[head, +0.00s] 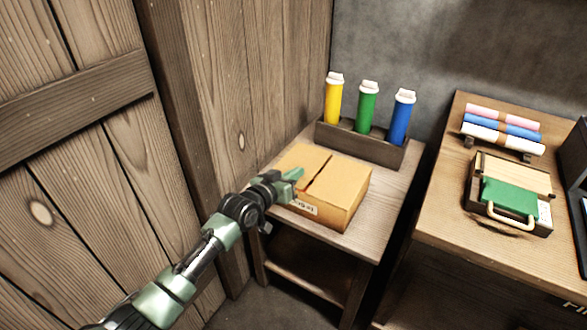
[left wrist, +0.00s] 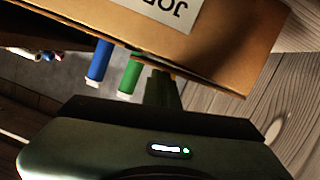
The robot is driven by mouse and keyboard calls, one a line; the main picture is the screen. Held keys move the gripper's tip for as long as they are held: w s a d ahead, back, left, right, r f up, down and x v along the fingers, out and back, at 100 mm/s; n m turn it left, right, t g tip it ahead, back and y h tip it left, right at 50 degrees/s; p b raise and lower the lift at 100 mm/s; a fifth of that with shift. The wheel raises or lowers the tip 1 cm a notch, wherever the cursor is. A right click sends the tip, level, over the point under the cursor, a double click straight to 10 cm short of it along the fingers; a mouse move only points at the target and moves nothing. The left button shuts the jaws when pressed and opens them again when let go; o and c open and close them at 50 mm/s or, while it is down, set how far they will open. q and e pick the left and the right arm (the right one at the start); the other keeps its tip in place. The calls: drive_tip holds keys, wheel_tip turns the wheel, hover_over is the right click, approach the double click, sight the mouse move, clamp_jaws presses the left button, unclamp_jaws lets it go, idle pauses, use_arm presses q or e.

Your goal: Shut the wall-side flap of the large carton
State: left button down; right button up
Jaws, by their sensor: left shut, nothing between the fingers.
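The large carton (head: 345,204) is a brown cardboard box on a small wooden table. Its left, wall-side flap (head: 304,158) and its right flap (head: 343,178) both lie roughly level across the top, with a dark slit between them. My left gripper (head: 297,174) is shut and empty, its tips over the near part of the wall-side flap. In the left wrist view the picture is turned over; the shut fingers (left wrist: 162,88) reach to the top edge of the carton (left wrist: 120,30). I cannot tell whether they touch it. My right gripper is not in view.
A wooden rack (head: 360,143) with yellow, green and blue bottles stands behind the carton. A plank wall (head: 245,80) rises close on the left. A second table (head: 470,235) on the right bears rolls (head: 500,130) and a case with a green panel (head: 510,197).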

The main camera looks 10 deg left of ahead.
use_arm(q)
drive_tip(key=shift+s+d+f, duration=0.1)
drive_tip(key=shift+f, duration=0.3)
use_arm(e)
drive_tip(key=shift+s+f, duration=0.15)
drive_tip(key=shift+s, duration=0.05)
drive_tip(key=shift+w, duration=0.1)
